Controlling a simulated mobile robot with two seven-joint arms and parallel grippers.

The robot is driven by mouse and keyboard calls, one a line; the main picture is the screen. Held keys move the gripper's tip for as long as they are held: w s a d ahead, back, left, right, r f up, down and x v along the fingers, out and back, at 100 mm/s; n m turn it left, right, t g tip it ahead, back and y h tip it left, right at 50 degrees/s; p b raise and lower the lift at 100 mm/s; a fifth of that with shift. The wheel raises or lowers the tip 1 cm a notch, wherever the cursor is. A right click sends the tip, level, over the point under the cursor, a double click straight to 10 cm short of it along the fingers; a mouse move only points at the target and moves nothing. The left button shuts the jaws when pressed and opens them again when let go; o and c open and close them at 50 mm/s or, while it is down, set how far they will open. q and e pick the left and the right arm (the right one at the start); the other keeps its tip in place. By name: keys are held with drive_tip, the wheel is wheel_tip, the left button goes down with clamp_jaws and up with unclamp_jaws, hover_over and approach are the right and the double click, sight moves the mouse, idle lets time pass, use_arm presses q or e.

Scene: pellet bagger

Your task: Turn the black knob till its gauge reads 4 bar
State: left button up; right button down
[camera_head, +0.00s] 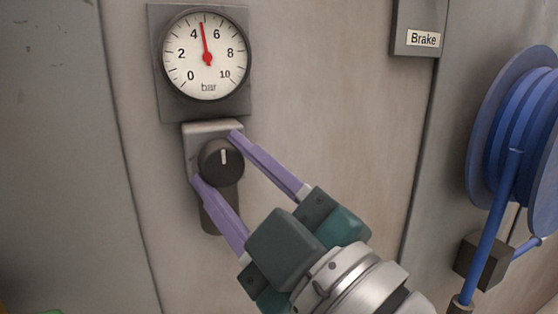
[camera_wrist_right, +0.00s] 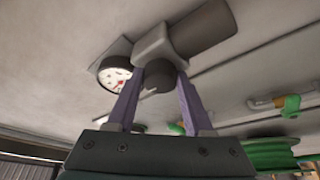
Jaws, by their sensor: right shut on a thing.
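The black knob (camera_head: 221,160) sits on a grey valve body (camera_head: 196,136) fixed to the panel. Its white mark points nearly straight up. The round gauge (camera_head: 190,62) is just above it, and its red needle points between 4 and 6, a little left of straight up. My right gripper (camera_head: 214,156) comes from the lower right and is shut on the knob, one purple finger on each side. The wrist view also shows the knob (camera_wrist_right: 158,76) between the fingers, with the gauge (camera_wrist_right: 113,76) to its left. My left gripper is not in view.
A box labelled Brake (camera_head: 423,40) is at the upper right. A blue reel (camera_head: 512,125) with a blue bar and a dark block (camera_head: 482,262) stands at the right. The panel left of the gauge is bare.

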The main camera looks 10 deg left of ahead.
drive_tip(key=shift+d+n+g+p, duration=0.1)
drive_tip(key=shift+n+g+p, duration=0.5)
drive_tip(key=shift+n, duration=1.2)
drive_tip(key=shift+c, duration=1.4)
unclamp_jaws()
drive_tip(key=b+v, duration=0.2)
drive_tip(key=v, duration=0.7)
drive_tip(key=shift+s+d, duration=0.2)
drive_tip(key=shift+d, duration=0.15)
